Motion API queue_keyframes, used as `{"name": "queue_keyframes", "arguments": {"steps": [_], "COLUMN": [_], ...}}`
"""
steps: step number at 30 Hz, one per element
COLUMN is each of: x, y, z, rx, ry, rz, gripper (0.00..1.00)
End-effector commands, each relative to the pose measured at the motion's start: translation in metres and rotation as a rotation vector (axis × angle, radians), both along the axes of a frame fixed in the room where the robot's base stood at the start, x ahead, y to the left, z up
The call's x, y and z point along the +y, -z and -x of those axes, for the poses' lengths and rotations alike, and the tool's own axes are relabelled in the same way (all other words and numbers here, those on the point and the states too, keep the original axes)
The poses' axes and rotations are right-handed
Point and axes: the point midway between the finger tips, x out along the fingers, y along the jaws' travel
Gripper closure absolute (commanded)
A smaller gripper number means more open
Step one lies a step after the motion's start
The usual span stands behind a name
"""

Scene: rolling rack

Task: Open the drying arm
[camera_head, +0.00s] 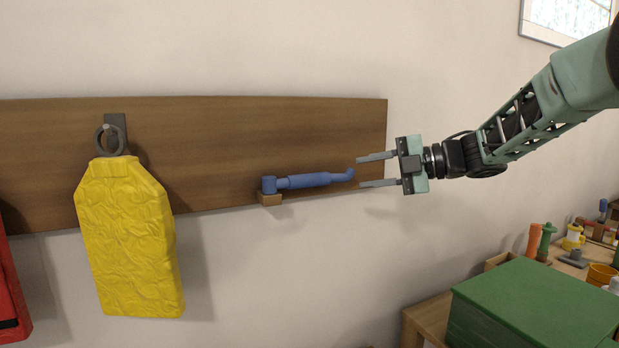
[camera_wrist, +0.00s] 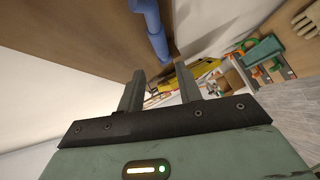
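The blue drying arm (camera_head: 308,181) lies along the wooden wall board, with its pivot block at its left end and an upturned tip at its right end. It also shows at the top of the wrist view (camera_wrist: 150,22). My gripper (camera_head: 360,171) is just right of the tip, with its two fingers apart, one above and one below the tip's height, pointing left. Nothing is between the fingers in the wrist view (camera_wrist: 160,84). I cannot tell whether a finger touches the arm.
The wooden board (camera_head: 230,125) runs along the wall. A yellow bag (camera_head: 130,240) hangs from a hook at the left, and a red item (camera_head: 12,300) is at the left edge. A green box (camera_head: 535,312) stands on a table at the lower right. The wall below the drying arm is clear.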

Motion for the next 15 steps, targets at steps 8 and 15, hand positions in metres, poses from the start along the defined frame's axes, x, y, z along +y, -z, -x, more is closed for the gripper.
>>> {"name": "queue_keyframes", "arguments": {"steps": [8,15], "x": [0.056,0.098], "y": [0.01,0.021], "z": [-0.02,-0.036], "rx": [0.004,0.003], "ry": [-0.003,-0.001], "rz": [0.0,-0.001], "gripper": [0.65,0.65]}}
